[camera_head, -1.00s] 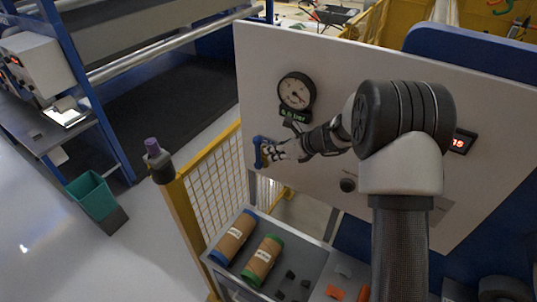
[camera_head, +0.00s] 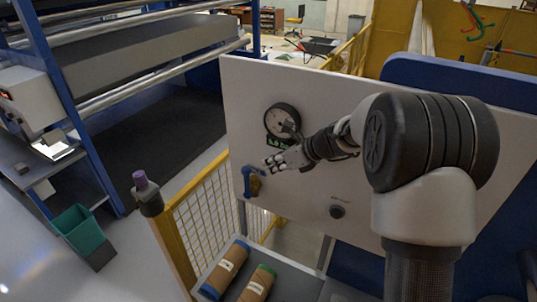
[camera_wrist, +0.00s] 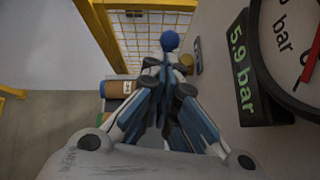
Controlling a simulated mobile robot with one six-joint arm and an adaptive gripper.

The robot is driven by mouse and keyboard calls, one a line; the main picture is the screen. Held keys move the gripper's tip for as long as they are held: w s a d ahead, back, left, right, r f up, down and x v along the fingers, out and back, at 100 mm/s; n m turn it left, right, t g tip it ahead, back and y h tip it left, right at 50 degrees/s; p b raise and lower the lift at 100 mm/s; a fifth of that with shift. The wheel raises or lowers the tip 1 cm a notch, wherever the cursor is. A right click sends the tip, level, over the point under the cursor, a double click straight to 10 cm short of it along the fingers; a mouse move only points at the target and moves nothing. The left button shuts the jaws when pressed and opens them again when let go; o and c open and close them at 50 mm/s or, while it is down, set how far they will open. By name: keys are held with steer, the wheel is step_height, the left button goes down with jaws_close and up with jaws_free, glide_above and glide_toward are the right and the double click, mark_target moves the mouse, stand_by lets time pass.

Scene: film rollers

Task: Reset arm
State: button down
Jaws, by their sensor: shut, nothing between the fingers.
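My gripper (camera_head: 270,163) is shut and empty in front of the white panel (camera_head: 350,195). It is a little above and right of the blue valve handle (camera_head: 247,181), apart from it in the head view. In the wrist view my closed fingers (camera_wrist: 168,82) point toward the blue handle knob (camera_wrist: 170,41), which shows just beyond the tips. The wrist view shows the gauge dial (camera_wrist: 290,40) close on the right, with a green display (camera_wrist: 243,75) reading 5.9 bar.
A black knob (camera_head: 337,211) sits low on the panel. Below are a blue-ended roll (camera_head: 226,268) and a green-ended roll (camera_head: 259,283). A yellow mesh fence (camera_head: 200,222), a post with a purple top (camera_head: 140,180) and a teal bin (camera_head: 79,232) stand left.

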steer(key=shift+s, duration=0.1)
steer(key=s+f+n+g+h+b, duration=0.1)
steer(key=s+f+n+h+b, duration=0.1)
steer(key=s+n+b, duration=0.75)
steer(key=s+f+n+g+h+b, duration=0.1)
steer(key=s+f+n+b, duration=0.35)
steer(key=s, duration=0.85)
steer(key=s+d+f+n+h+b, duration=0.2)
steer(key=s+f+n+b, duration=0.3)
steer(key=s, duration=0.3)
steer(key=s+d+f+n+h+b, duration=0.2)
steer(key=s+d+f+n+b, duration=0.3)
steer(key=s+n, duration=0.3)
steer(key=shift+s+f+t+h+b, duration=0.4)
steer(key=shift+s+f+b, duration=0.1)
steer(key=shift+b, duration=0.25)
